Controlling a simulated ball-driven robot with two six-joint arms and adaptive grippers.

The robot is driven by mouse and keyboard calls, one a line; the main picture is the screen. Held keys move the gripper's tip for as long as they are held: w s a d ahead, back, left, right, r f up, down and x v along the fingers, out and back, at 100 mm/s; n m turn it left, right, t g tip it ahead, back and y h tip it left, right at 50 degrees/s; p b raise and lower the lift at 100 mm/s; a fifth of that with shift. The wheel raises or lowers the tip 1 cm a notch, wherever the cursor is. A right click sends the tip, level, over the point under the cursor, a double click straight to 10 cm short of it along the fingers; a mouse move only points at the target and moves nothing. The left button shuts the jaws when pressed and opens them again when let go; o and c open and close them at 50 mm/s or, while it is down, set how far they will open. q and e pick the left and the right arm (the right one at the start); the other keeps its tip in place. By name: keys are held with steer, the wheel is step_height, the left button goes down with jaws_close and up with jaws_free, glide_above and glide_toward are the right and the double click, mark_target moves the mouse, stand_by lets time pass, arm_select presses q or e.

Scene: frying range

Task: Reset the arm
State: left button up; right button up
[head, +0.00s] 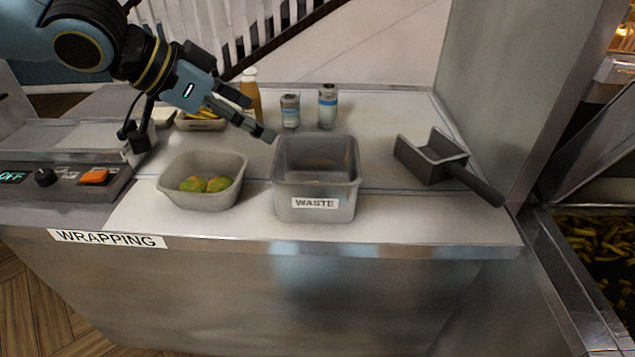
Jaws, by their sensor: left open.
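My left arm comes in from the upper left of the head view. Its blue and black left gripper (259,115) is open and empty, pointing down to the right above the counter. The fingertips are near the back left corner of the grey waste bin (316,207), in front of the bottle and the shakers. I cannot tell from this view how high they are above the counter. My right gripper is not in view.
A grey tub (202,200) with green-orange items stands left of the waste bin. A scoop (430,158) lies at the right. Two shakers (290,111) and a sauce bottle (251,92) stand behind. A control panel (70,180) is at the left. The counter front (430,220) is clear.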

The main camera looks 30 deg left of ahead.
arm_select(q)
steer(key=shift+s+d+r, duration=0.1)
steer(key=shift+d, duration=0.05)
stand_by(0.4)
steer(key=s+d+f+n+g+y, duration=0.2)
steer(key=s+d+f, duration=0.25)
steer(key=s, duration=0.35)
steer(key=s+d+f+n+g+y, duration=0.1)
steer(key=s+d+f+g+y, duration=0.15)
steer(key=s+f, duration=0.45)
steer(key=s+a+f+g+b, duration=0.1)
steer(key=s+f+b, duration=0.15)
steer(key=f, duration=0.95)
steer(key=s+f+b, duration=0.1)
steer(key=f+b, duration=0.3)
steer(key=f, duration=0.9)
steer(key=s+a+f+g+b, duration=0.1)
steer(key=s+f+b, duration=0.15)
steer(key=f, duration=0.95)
steer(key=s+a+f+n+b, duration=0.1)
steer(key=s+f+b, duration=0.5)
steer(key=s+f, duration=1)
step_height(320, 180, down, 4)
steer(key=shift+s+f+g, duration=0.1)
steer(key=shift+s+g, duration=0.15)
steer(key=shift+g, duration=0.2)
